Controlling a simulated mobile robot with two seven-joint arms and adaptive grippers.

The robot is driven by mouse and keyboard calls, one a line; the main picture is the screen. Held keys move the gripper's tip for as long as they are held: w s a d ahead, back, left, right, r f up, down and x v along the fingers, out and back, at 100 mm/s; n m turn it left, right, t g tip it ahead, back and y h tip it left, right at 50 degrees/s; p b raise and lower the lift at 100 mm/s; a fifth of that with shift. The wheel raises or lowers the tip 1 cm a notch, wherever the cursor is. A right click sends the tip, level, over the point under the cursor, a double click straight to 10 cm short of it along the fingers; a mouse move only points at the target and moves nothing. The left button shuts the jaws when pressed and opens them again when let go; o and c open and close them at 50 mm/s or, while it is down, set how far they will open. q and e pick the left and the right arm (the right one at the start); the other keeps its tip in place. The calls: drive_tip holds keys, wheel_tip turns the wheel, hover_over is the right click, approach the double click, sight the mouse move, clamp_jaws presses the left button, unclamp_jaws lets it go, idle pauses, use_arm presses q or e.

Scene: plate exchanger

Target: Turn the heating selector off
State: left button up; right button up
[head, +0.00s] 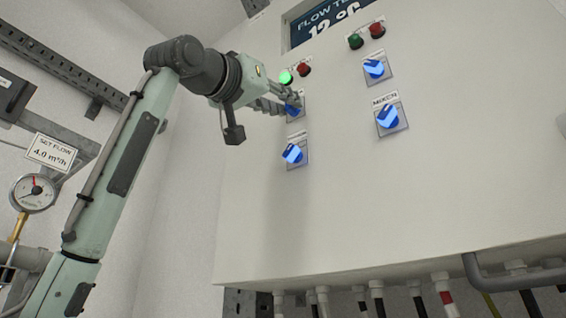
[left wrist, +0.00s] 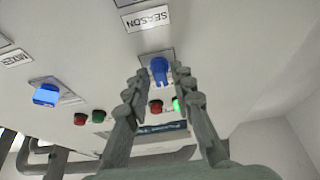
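A blue selector knob (head: 292,110) sits at the upper left of the cabinet front, below a lit green lamp (head: 286,77) and a red lamp (head: 303,69). Its label is hidden, so I cannot read whether it is the heating selector. My left gripper (head: 286,104) is at this knob. In the left wrist view its two fingers (left wrist: 160,74) are apart, one on each side of the knob (left wrist: 159,69), with small gaps seeming to show. The knob's handle runs roughly along the fingers in that view. My right gripper is not in view.
Below is another blue knob (head: 293,154); the SEASON label (left wrist: 147,18) lies on that side. To the right are an upper blue knob (head: 374,68) and the MIXER knob (head: 388,117), with unlit green and red lamps above. A display (head: 330,20) is on top; pipes run below the cabinet.

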use_arm(q)
drive_tip(key=shift+o, duration=0.4)
drive_tip(key=v, duration=1.2)
